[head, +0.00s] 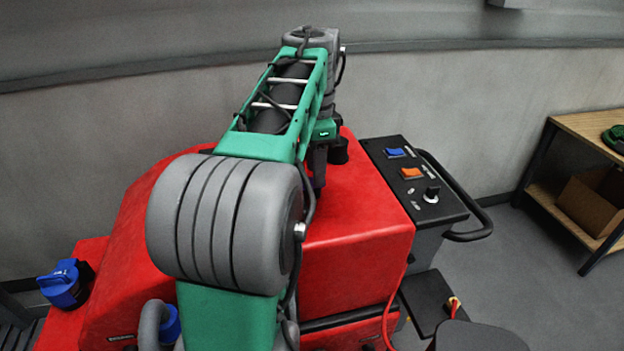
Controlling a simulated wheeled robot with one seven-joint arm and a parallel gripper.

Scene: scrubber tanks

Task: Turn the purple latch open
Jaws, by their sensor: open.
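A narrow, dark purplish piece (319,181) shows just under my gripper on the red machine body (360,225). It may be the purple latch, but it is too small and covered to be sure, and its turn position cannot be read. My gripper (319,165) points down at the top of the red body, beyond my arm's large grey joint. It is open, its fingers partly hidden by the arm. Whether it touches the purplish piece cannot be told.
A black control panel (425,208) with a blue switch (396,153), an orange switch (411,173) and a knob stands right of the gripper. A black handle (470,237) juts out. A blue cap (62,286) is at left. A wooden shelf (568,205) stands far right.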

